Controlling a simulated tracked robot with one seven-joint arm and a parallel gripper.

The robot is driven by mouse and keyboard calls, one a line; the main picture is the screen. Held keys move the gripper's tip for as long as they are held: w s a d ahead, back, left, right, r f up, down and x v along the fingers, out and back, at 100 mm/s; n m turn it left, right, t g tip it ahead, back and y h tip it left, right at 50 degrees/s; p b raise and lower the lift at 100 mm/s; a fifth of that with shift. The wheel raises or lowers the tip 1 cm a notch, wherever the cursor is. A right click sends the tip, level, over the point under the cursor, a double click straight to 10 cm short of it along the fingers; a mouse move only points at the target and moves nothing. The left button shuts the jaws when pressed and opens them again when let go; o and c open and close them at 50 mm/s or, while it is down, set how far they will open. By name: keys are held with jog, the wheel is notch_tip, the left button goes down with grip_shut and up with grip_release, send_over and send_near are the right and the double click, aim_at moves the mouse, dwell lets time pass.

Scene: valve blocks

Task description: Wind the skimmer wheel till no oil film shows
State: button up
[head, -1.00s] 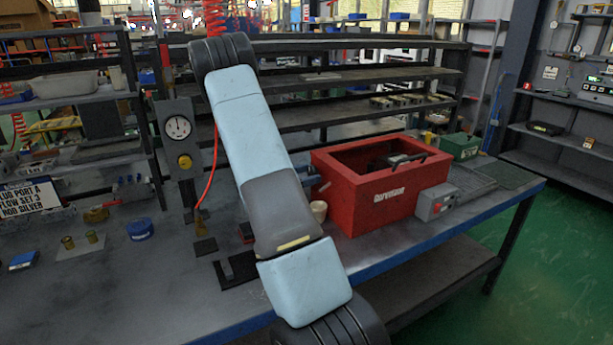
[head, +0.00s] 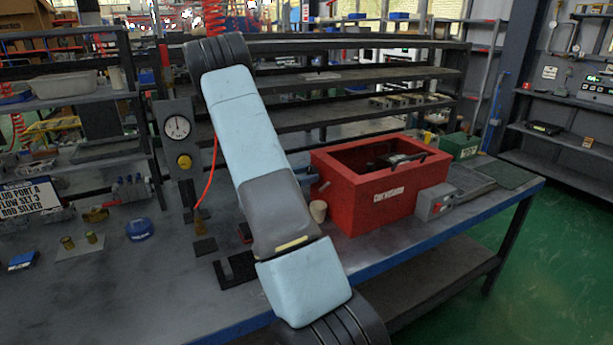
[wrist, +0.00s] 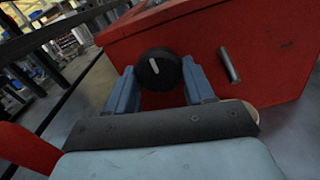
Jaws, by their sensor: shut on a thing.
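The red tank (head: 375,190) stands on the bench with its top open. Its inside is dark, and I cannot tell whether an oil film shows. In the wrist view, a round black wheel (wrist: 155,66) with a white mark sits on the red tank wall (wrist: 270,35). The white mark leans slightly left of upright. My gripper (wrist: 160,82) has its blue fingers on either side of the wheel and is shut on it. In the head view, my arm hides most of the gripper and the wheel.
A short metal rod (wrist: 229,65) sticks out of the tank wall right of the wheel. A cream cup (head: 318,210) stands close by the tank's left side. A grey switch box (head: 437,202) is at its front right. A gauge (head: 177,128) stands left of my arm.

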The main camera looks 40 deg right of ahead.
jog(key=m, duration=0.4)
jog(key=shift+w, duration=0.15)
jog(key=m, duration=0.4)
jog(key=shift+m, duration=0.3)
jog(key=m, duration=0.4)
jog(key=shift+m, duration=0.3)
jog(key=m, duration=0.3)
jog(key=shift+m, duration=0.3)
jog(key=m, duration=0.4)
jog(key=shift+m, duration=0.3)
jog(key=m, duration=0.3)
jog(key=shift+m, duration=0.3)
jog(key=m, duration=0.3)
jog(key=shift+m, duration=2.2)
